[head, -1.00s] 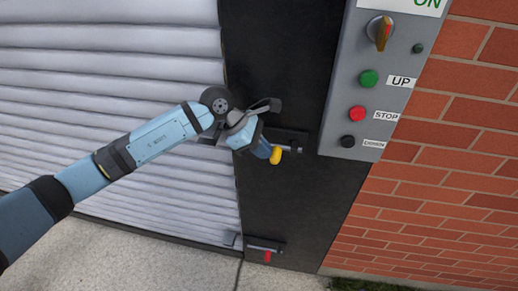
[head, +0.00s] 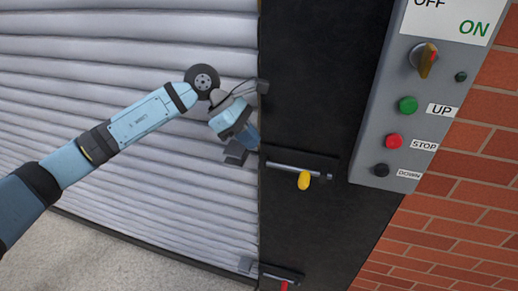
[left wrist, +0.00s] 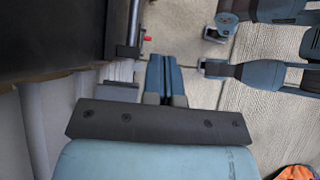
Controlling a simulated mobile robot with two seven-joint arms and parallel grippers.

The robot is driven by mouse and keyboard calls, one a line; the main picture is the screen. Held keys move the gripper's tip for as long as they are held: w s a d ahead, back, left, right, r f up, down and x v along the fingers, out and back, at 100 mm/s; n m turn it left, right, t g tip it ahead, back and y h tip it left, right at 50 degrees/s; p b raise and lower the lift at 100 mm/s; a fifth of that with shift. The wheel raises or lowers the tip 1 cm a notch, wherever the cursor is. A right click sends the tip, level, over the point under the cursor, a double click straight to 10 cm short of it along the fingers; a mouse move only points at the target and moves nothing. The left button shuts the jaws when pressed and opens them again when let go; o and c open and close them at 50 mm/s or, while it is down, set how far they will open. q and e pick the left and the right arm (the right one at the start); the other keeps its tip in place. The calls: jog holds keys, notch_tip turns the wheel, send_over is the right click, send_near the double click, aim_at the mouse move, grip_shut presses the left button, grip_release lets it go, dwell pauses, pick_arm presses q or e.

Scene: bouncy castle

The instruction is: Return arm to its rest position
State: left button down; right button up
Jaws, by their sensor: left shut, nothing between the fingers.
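My left arm reaches in from the left in the head view. Its gripper (head: 246,146) is shut and empty, in front of the shutter's right edge. It is to the left of the latch with the yellow handle (head: 304,181) and apart from it. In the left wrist view the shut fingers (left wrist: 165,78) point away from the camera over the ground. My right gripper cannot be made out for sure.
A white roller shutter (head: 120,50) fills the left, beside a black post (head: 310,80). A lower latch has a red handle (head: 284,286). A grey control box (head: 385,125) with buttons hangs near the brick wall (head: 470,190). Concrete ground (head: 80,255) is clear at lower left.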

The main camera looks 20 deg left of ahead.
pick_arm(q)
jog(key=shift+r, duration=0.1)
dwell(0.3)
jog(key=s+d+f+n+t+h, duration=0.3)
jog(key=s+d+n+h, duration=0.4)
jog(key=d+n+h, duration=0.45)
jog(key=s+a+f+n+t+y, duration=0.2)
jog(key=a+f+n+t+y, duration=0.4)
jog(key=n, duration=0.8)
jog(key=s+a+f+n+t+y, duration=0.15)
jog(key=f+n+t+y, duration=0.25)
jog(key=f+n+t, duration=0.75)
jog(key=s+a+f+n+g+y, duration=0.3)
jog(key=s+f+n+g, duration=0.2)
jog(key=s+f+n, duration=0.25)
jog(key=s+a+f+n+g+y, duration=0.3)
jog(key=s+f+n+g, duration=0.2)
jog(key=s+f+n, duration=0.3)
notch_tip(320, 180, up, 14)
jog(key=m+p, duration=0.1)
jog(key=p, duration=1.1)
jog(key=shift+f+t+p, duration=0.2)
jog(key=shift+t+p, duration=0.15)
jog(key=shift+p, duration=0.05)
